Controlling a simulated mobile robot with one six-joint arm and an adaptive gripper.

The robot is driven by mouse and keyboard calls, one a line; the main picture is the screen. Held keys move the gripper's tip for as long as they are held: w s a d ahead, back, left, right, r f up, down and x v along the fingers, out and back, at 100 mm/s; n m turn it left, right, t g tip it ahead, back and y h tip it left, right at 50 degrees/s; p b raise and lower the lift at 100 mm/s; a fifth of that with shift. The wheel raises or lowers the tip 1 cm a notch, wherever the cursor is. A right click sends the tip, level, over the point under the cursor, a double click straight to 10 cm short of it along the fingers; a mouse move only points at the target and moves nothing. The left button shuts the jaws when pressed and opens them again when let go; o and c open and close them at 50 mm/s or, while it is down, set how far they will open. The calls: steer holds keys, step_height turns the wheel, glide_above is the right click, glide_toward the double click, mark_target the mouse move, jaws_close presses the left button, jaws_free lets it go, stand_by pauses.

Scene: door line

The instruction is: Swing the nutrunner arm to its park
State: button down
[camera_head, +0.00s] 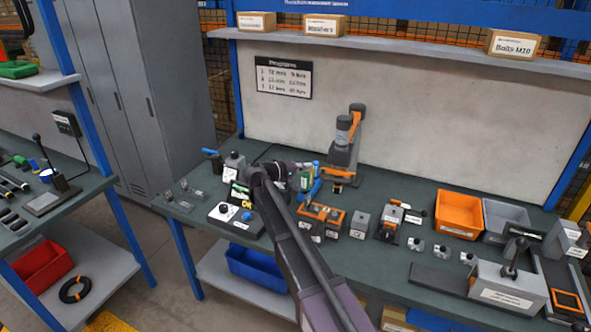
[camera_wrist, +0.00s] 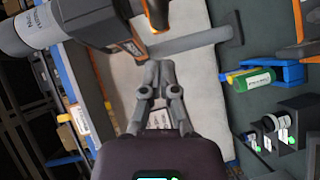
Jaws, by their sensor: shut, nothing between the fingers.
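The nutrunner arm (camera_head: 345,140) stands at the back middle of the bench, a grey body with an orange upright and a dark head. In the wrist view its dark grey housing with an orange stripe (camera_wrist: 110,25) fills the top, and a lighter grey bar (camera_wrist: 190,42) runs right from it. My gripper (camera_wrist: 152,68) is shut and empty, its fingertips just below that housing and bar in the picture. I cannot tell whether they touch. In the head view my own wrist and arm partly hide the gripper, left of the nutrunner arm. No park mark is clearly identifiable.
A green cylinder in a blue holder (camera_wrist: 252,78) is close on the right. An orange fixture (camera_head: 322,218), an orange bin (camera_head: 459,214) and a grey bin (camera_head: 503,217) stand on the bench. A shelf with boxes (camera_head: 324,25) overhangs the back wall.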

steer(key=shift+s+d+f, duration=0.15)
steer(key=shift+s+d, duration=0.05)
steer(key=shift+d, duration=0.35)
steer(key=shift+s+d+f, duration=0.1)
steer(key=shift+s+d, duration=0.05)
steer(key=shift+d, duration=0.4)
steer(key=shift+s, duration=0.2)
